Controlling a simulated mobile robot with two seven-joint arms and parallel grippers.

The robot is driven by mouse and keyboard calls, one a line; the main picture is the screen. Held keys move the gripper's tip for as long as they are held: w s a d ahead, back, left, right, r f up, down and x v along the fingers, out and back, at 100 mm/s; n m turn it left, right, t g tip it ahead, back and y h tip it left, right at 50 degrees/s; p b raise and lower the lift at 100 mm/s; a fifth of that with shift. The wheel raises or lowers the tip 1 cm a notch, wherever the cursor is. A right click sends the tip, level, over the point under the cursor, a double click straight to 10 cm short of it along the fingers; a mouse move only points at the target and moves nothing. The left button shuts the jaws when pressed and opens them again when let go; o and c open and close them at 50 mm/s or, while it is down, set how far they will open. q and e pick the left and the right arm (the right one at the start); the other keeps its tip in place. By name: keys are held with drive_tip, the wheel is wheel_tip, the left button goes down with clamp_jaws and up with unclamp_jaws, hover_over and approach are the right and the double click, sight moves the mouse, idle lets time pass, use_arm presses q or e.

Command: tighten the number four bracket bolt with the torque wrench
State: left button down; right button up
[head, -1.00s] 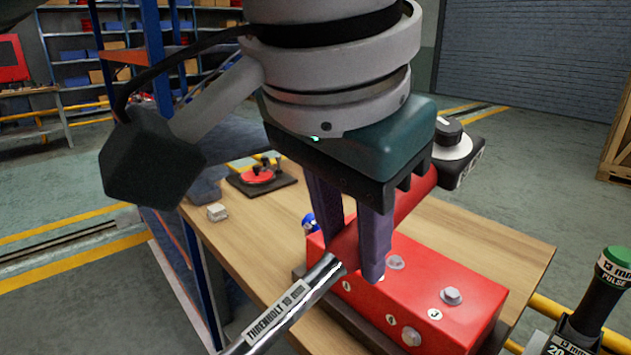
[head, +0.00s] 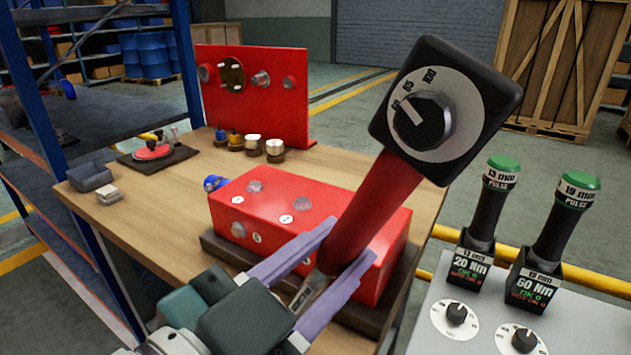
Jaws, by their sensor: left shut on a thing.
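The torque wrench (head: 372,205) has a red grip and a black end with a white dial (head: 428,112). My left gripper (head: 350,244) is shut on the wrench, its purple fingers on either side of the lower grip. I cannot tell which bolt is number four. My right gripper is not in view.
The wooden table (head: 150,220) holds a red upright panel (head: 280,90), small cups (head: 275,148) and a grey tray (head: 90,177). At right, a grey console (head: 470,310) bears two green-topped tools, marked 20 Nm (head: 485,215) and 60 Nm (head: 560,235). A blue rack stands left.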

use_arm(q)
drive_tip(key=shift+s+a+f+n+t, duration=0.4)
drive_tip(key=shift+s+a+t, duration=0.25)
drive_tip(key=shift+t, duration=0.05)
